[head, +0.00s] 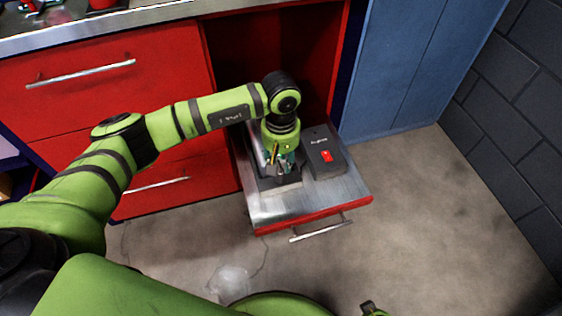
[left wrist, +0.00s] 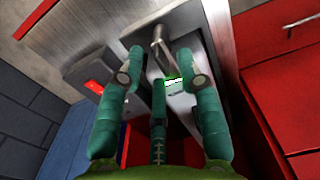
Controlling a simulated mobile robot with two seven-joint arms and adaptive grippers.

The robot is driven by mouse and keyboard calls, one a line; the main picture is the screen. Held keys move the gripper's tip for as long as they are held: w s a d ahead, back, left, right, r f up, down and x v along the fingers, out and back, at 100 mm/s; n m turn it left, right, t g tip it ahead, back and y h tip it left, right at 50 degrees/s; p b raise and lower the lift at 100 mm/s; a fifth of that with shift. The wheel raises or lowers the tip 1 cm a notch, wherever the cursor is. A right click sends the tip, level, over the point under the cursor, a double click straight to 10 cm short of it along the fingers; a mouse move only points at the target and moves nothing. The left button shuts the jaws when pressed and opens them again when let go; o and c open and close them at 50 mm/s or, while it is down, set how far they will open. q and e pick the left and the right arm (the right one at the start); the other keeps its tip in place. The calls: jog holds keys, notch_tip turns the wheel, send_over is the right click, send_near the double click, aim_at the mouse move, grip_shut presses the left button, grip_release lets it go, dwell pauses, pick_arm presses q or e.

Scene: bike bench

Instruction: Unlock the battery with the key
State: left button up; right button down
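The battery (left wrist: 186,103) is a pale grey and dark block with a small green-lit patch, standing in the open drawer (head: 300,207). In the head view my left gripper mostly covers it. The key (left wrist: 160,42) looks like a small metal piece at the battery's end in the left wrist view; whether it sits in a lock, I cannot tell. My left gripper (head: 279,172) points down over the battery. Its teal fingers (left wrist: 161,50) are apart, one on each side of the key, with visible gaps.
A dark box with a red switch (head: 326,156) stands in the drawer right beside the battery. Red drawers (head: 110,95) are on the left, a blue cabinet (head: 400,70) and a dark block wall (head: 510,110) on the right.

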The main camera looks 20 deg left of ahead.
pick_arm(q)
jog(key=shift+d+f, duration=0.1)
jog(key=shift+f, duration=0.55)
grip_shut()
